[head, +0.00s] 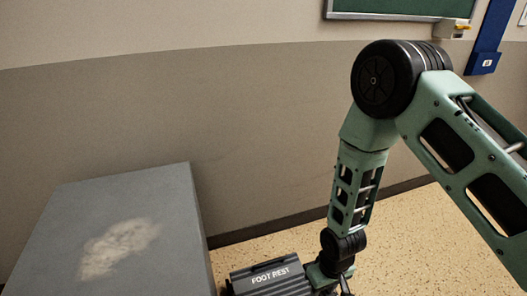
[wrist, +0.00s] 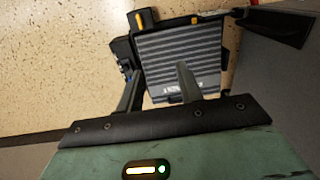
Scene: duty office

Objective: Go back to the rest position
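My arm reaches down over the floor in the head view, and my gripper is mostly hidden or cut off at the bottom edge there. In the wrist view my gripper (wrist: 160,70) shows two grey fingers standing well apart, with nothing held between them. The dark ribbed foot rest (wrist: 178,50) lies beyond the fingers on the floor. The foot rest also shows in the head view (head: 268,279), just left of my wrist. I cannot tell the exact gap between the fingertips and the foot rest.
A grey block-like cabinet (head: 180,225) with a pale worn patch stands at the left, close to the foot rest. A beige wall (head: 200,120) runs behind. Speckled floor (head: 420,240) is open at the right. A green board (head: 395,8) hangs high.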

